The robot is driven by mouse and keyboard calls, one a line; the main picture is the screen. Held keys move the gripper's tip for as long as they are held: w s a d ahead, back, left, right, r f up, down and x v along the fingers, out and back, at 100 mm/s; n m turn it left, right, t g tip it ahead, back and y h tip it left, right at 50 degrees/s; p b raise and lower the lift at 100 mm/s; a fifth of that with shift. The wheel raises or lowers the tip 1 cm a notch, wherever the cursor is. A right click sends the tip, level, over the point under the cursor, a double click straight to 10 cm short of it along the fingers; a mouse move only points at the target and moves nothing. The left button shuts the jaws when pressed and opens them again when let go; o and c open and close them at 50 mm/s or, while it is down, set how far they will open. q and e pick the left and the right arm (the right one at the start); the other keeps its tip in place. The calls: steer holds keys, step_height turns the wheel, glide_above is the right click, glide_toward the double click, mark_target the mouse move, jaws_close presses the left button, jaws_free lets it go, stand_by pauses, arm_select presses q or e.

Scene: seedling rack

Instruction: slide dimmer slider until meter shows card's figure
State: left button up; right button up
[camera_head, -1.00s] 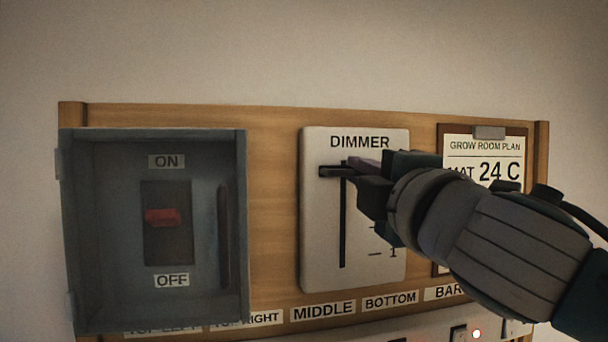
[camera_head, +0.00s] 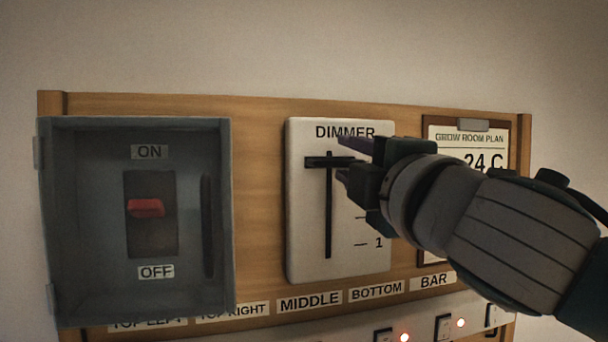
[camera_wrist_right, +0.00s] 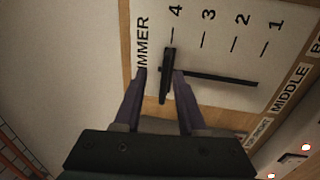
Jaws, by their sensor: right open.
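The dimmer plate (camera_head: 305,220) is white with a vertical slot and scale marks. Its black slider knob (camera_head: 328,161) sits near the top of the slot; in the right wrist view the knob (camera_wrist_right: 166,85) is level with the 4 mark. My right gripper (camera_head: 343,159) is open, one finger above and one below the knob's level. In the right wrist view the fingertips (camera_wrist_right: 160,71) stand on either side of the knob, with a gap visible. The card (camera_head: 440,135) reads GROW ROOM PLAN and 24 C, partly hidden by my right gripper. No meter shows. My left gripper is not in view.
A grey open switch box (camera_head: 60,220) with a red switch (camera_head: 146,208) stands left of the dimmer on the wooden board (camera_head: 262,200). Labels and sockets with lit red lights (camera_head: 404,338) run below. The wall above is clear.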

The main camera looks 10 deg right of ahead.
steer(key=s+f+b, duration=0.1)
steer(key=s+b, duration=0.2)
steer(key=s, duration=0.5)
steer(key=shift+s+d+f+b, duration=0.15)
steer(key=shift+s+f+b, duration=0.05)
steer(key=shift+b, duration=0.15)
steer(key=s+d+f+m+g+h+p, duration=0.25)
steer(key=s+f+m+g+p, duration=0.35)
steer(key=f+m, duration=0.4)
steer(key=s+f+m+g+y+p, duration=0.1)
steer(key=s+f+m+g+p, duration=0.1)
steer(key=s+f+g, duration=0.3)
steer(key=s+f+m+g+y+p, duration=0.1)
steer(key=s+f+m+g, duration=0.3)
steer(key=s, duration=0.8)
step_height(320, 180, down, 3)
steer(key=shift+a+r+g+p, duration=0.15)
steer(key=shift+g+p, duration=0.3)
steer(key=shift+g, duration=0.25)
